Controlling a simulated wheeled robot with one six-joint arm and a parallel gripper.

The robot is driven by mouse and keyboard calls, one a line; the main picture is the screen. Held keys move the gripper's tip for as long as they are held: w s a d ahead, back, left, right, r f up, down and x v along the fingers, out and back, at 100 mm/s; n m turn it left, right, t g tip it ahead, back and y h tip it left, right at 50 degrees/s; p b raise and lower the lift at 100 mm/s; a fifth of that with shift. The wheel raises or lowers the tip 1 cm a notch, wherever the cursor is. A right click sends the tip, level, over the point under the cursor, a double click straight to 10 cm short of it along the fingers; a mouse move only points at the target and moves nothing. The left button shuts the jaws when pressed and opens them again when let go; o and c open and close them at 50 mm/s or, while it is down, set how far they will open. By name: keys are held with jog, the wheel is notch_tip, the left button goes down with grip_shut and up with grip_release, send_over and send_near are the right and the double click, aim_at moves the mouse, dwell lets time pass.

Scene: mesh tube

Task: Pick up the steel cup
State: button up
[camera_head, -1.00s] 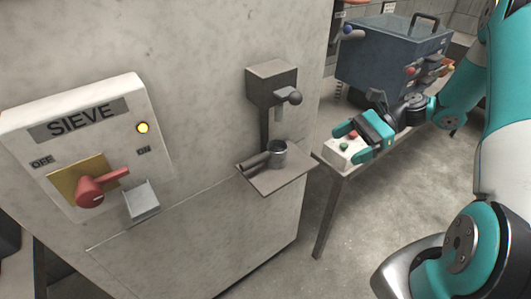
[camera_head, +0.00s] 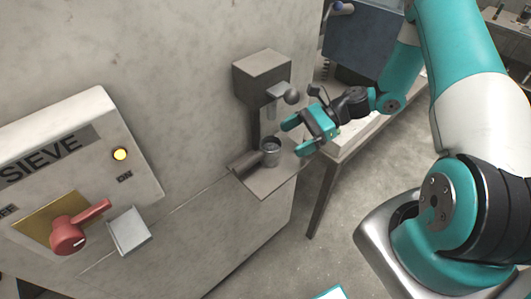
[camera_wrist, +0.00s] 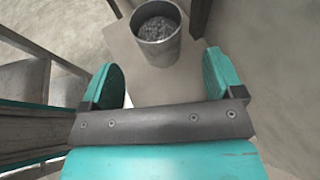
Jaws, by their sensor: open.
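The steel cup (camera_head: 270,152) stands upright on a small grey shelf (camera_head: 268,185) that juts from the machine, below a spout. In the wrist view the cup (camera_wrist: 157,38) is ahead of the fingers, slightly left of the middle, and grey granular material shows inside it. My gripper (camera_head: 294,137) is open and empty, just to the right of the cup, with its fingers pointing toward it. In the wrist view the two teal fingers of my gripper (camera_wrist: 165,80) are spread apart, and the cup is beyond their tips, not between them.
The SIEVE panel (camera_head: 120,190) with a red lever is at left. A table (camera_head: 345,145) stands behind my gripper.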

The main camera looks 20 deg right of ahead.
aim_at(280, 145)
jog(key=p+x, duration=0.2)
jog(key=x, duration=0.5)
jog(key=shift+a+p, duration=0.25)
jog(key=shift+p, duration=0.15)
jog(key=c, duration=1.2)
